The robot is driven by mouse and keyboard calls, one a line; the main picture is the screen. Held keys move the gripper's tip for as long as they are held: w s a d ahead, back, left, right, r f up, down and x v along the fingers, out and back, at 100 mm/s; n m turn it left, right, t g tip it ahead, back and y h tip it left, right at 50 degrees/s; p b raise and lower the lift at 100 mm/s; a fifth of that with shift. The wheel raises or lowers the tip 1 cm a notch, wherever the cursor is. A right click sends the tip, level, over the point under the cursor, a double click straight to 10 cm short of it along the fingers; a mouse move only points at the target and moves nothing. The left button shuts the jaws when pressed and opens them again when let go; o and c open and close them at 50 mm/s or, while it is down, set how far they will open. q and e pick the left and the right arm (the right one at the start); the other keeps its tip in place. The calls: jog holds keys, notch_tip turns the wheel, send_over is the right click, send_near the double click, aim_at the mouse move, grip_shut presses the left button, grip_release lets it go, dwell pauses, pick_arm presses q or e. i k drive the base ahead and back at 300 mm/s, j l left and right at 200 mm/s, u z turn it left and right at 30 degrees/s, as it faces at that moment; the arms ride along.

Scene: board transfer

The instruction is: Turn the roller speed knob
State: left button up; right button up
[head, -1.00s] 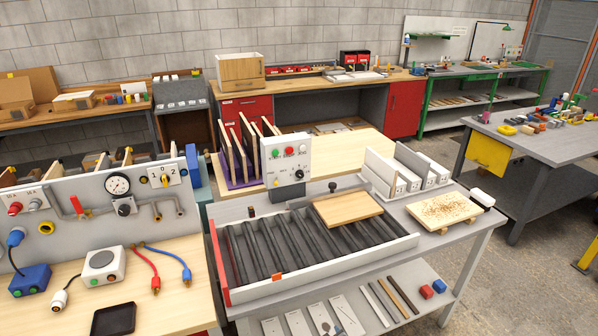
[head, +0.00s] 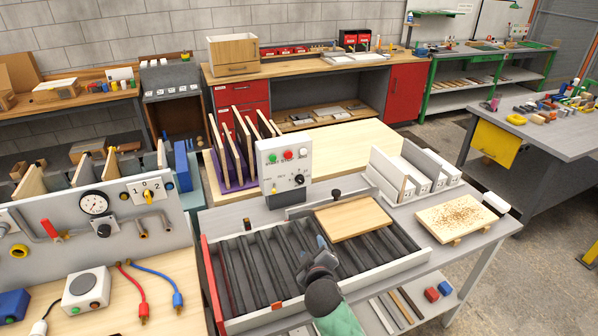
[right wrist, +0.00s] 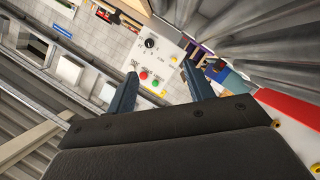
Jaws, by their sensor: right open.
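The roller speed knob (head: 299,179) is a small black dial on the front of the white control box (head: 270,152). Green, red and white buttons sit above it. In the right wrist view the knob (right wrist: 150,43) shows upside down on the white panel, beyond the fingertips. My right gripper (head: 313,249) is over the roller conveyor, in front of and below the box, apart from the knob. In the right wrist view the gripper (right wrist: 160,78) has its two fingers spread with nothing between them. My left gripper is out of view.
The roller tray (head: 240,262) lies under my right gripper. A wooden board (head: 353,217) rests on its right part. A second speckled board (head: 456,215) and white slotted blocks (head: 400,175) stand to the right. A gauge panel (head: 75,225) is at the left.

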aim_at(300, 179)
jog(key=i+j, duration=0.15)
jog(key=i, duration=0.7)
